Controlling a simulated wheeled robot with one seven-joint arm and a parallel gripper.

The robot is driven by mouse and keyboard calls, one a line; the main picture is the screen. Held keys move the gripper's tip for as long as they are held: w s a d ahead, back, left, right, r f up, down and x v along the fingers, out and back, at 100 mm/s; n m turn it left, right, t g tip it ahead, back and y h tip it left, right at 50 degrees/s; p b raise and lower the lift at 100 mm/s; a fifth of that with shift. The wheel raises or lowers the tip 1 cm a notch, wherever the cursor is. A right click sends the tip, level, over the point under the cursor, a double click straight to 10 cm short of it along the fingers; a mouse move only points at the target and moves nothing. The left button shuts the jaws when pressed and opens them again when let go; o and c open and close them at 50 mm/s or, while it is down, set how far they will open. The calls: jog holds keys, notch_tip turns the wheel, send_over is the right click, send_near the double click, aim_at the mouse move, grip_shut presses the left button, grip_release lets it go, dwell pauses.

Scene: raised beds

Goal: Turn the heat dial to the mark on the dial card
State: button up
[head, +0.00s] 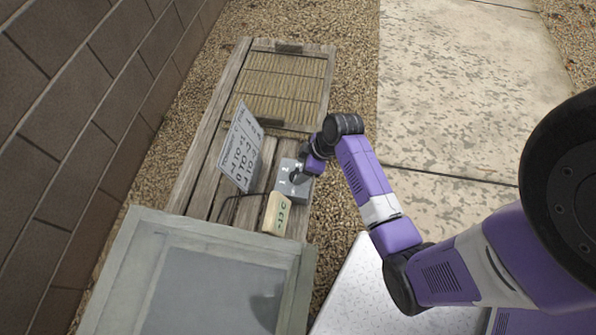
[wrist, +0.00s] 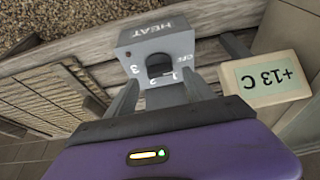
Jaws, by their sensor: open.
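The grey heat box (wrist: 178,45) carries the word HEAT, the mark OFF and the numbers 1, 2 and 3. Its dark heat dial (wrist: 159,66) sits among the marks; I cannot tell where it points. The box also shows in the head view (head: 291,188), partly behind my gripper. My gripper (wrist: 160,92) is open, its two fingers spread at either side below the dial; contact is unclear. The dial card (head: 240,150), a tilted grey-white board with rows of temperature ranges and numbers, stands left of the box.
A cream thermometer display (wrist: 267,78) reads +13 C beside the box; it also shows in the head view (head: 277,213). A dark cable runs between them. A glass-topped frame (head: 205,285) stands in front, a slatted mat (head: 285,85) behind. Paving lies right, a brick wall left.

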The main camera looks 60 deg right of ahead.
aim_at(296, 176)
jog(key=shift+x, duration=1.4)
grip_shut()
